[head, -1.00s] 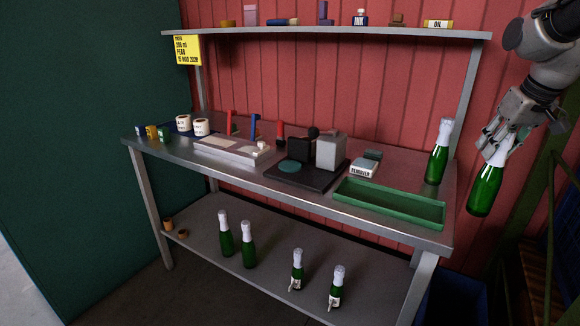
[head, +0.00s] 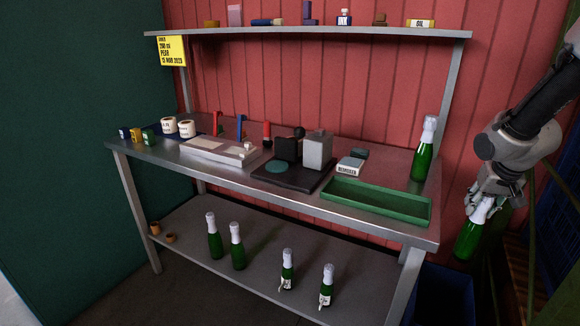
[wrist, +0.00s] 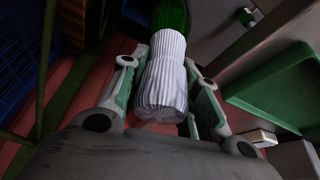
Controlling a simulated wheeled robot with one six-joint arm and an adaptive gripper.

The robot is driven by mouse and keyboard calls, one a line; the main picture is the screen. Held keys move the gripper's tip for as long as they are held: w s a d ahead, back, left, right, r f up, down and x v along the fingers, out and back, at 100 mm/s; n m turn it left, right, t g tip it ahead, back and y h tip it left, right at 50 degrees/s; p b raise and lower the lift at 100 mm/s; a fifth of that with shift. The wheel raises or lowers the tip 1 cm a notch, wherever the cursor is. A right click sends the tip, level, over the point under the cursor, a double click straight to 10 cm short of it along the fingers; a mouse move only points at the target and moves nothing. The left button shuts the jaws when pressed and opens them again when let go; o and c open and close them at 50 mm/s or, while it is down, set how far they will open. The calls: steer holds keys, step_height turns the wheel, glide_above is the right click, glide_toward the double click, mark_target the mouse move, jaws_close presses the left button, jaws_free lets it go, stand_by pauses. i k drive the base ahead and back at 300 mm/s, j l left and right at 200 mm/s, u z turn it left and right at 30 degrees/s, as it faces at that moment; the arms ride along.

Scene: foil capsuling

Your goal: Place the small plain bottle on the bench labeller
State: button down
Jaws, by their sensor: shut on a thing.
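My gripper (head: 484,204) is shut around the pleated white foil neck of a green bottle (head: 467,240). The bottle hangs tilted, right of the bench's right end and apart from it. No label shows on its visible part. In the wrist view the white foil (wrist: 165,80) sits between the fingers of my gripper (wrist: 162,92), and the green body runs out of the top edge. A dark machine (head: 291,176) with a teal round pad, a black block and a grey box stands mid-bench. It looks like the bench labeller, and its pad is empty.
A green tray (head: 375,203) lies near the bench's right front edge, with another green bottle (head: 422,160) upright behind it. A white device (head: 218,152) stands left of the machine. Several bottles stand on the lower shelf (head: 190,240). An upper shelf (head: 320,33) overhangs the back.

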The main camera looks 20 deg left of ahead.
mark_target(277, 165)
steer(key=k+j+z, duration=0.15)
steer(key=j, duration=0.2)
steer(key=k+j+z, duration=0.2)
steer(key=k+j, duration=0.1)
steer(key=j, duration=0.2)
steer(key=j+u, duration=0.15)
steer(key=j, duration=0.2)
steer(key=k+j+u, duration=0.2)
steer(key=j, duration=0.15)
steer(key=j+u, duration=0.25)
steer(key=i+j, duration=0.05)
steer(key=j, duration=0.05)
